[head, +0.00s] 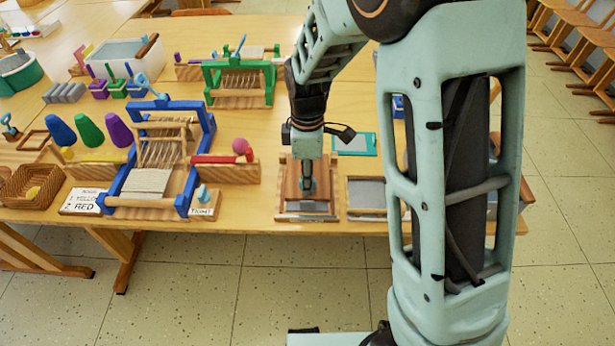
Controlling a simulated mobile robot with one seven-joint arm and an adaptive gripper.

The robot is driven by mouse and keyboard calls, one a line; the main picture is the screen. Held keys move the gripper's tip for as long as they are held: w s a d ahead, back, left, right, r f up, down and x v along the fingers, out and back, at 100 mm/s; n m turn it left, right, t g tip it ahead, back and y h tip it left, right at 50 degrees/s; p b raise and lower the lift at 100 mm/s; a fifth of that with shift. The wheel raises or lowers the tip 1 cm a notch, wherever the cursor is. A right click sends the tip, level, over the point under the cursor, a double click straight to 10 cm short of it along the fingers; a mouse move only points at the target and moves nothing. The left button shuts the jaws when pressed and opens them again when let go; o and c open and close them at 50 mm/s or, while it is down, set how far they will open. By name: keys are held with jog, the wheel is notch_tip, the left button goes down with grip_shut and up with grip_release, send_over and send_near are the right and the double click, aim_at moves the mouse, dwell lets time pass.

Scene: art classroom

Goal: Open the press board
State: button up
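A wooden press (284,195) stands near the table's front edge, in the middle of the head view. It has a brown wooden base and a grey strip along its front. My gripper (307,187) points down over the middle of the press, close to or touching its board. The fingers are small and partly merged with the press behind them, so I cannot tell whether they are open or shut, or whether they grip anything. My arm hides part of the press's back side.
A blue loom (187,190) stands to the left of the press, with a red-handled wooden bar (225,170) between. A grey framed screen (367,194) lies just to the right. A teal board (354,144) lies behind. A green loom (240,82) stands farther back.

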jog(key=shift+c, duration=0.6)
grip_shut()
jog(key=shift+r, duration=0.1)
